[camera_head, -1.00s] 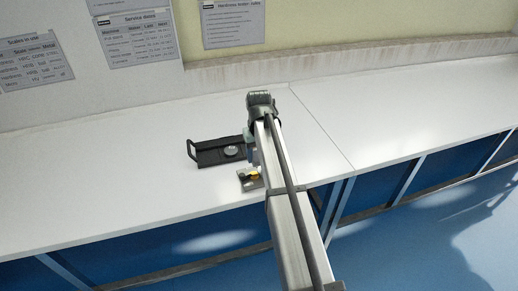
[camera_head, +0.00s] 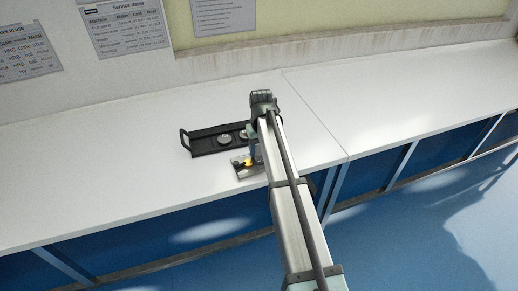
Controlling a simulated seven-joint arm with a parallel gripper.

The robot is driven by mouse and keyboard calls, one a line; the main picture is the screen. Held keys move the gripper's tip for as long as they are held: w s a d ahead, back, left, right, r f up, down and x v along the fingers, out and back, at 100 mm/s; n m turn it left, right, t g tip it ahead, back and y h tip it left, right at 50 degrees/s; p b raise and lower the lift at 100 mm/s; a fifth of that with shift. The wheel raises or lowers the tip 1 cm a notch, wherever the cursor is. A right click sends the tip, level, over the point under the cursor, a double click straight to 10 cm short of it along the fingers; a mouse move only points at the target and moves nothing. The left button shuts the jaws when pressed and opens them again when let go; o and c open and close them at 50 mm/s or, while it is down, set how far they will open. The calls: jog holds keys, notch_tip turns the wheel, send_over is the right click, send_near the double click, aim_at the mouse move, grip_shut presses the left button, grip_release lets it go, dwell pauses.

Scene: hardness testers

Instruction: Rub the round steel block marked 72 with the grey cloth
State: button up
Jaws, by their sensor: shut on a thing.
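A black tray (camera_head: 205,148) with a handle at its left end lies on the white bench. Two round steel blocks, a left one (camera_head: 224,138) and a right one (camera_head: 243,134), sit in it; their marks are too small to read.
The white bench (camera_head: 90,165) is clear to the left and right. Notices hang on the wall behind.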

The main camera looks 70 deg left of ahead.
jog(key=s, duration=0.3)
jog(key=shift+s+d, duration=0.15)
notch_tip(320, 180, up, 8)
dwell(0.5)
jog(key=shift+r, duration=0.1)
